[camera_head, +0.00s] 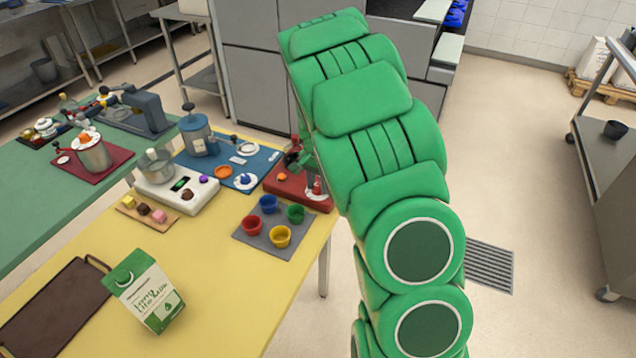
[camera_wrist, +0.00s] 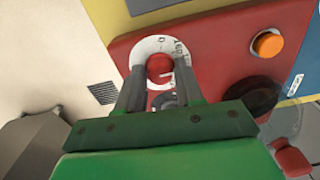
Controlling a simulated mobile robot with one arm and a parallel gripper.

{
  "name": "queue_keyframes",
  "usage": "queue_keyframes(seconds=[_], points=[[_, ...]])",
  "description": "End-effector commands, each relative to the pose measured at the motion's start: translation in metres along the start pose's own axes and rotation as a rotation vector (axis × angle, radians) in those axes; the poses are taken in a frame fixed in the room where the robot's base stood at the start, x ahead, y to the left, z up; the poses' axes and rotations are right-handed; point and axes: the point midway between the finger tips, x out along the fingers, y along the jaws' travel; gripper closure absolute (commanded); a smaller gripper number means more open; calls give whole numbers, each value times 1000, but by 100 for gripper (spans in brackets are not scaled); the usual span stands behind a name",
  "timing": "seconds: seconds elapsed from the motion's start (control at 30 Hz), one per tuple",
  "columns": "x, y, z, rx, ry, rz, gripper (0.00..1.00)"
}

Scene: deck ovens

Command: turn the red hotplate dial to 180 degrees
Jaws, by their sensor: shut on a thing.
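The red hotplate (camera_wrist: 215,50) fills the middle of the wrist view, and in the head view its red base (camera_head: 285,188) sits at the yellow table's far right corner. Its red dial (camera_wrist: 159,66) stands on a white scale ring (camera_wrist: 151,45) with dark marks too blurred to read. My gripper (camera_wrist: 160,82) has one finger on each side of the dial and is shut on it. The dial's pointer angle cannot be told. In the head view my green arm hides most of my gripper.
An orange button (camera_wrist: 267,44) and a dark round part (camera_wrist: 255,95) lie right of the dial. A grey mat (camera_head: 262,240) with several coloured cups, a white scale (camera_head: 190,203) and a green-white carton (camera_head: 147,292) stand on the yellow table (camera_head: 215,305).

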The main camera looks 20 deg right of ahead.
Motion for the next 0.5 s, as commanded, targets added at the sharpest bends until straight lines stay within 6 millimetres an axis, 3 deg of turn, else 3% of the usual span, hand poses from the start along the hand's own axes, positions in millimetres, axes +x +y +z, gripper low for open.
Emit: queue_keyframes(seconds=[0.37,0.4,0.5], points=[[0,0,0,2,-1,1,94],[0,0,0,2,-1,1,58],[0,0,0,2,-1,1,42]])
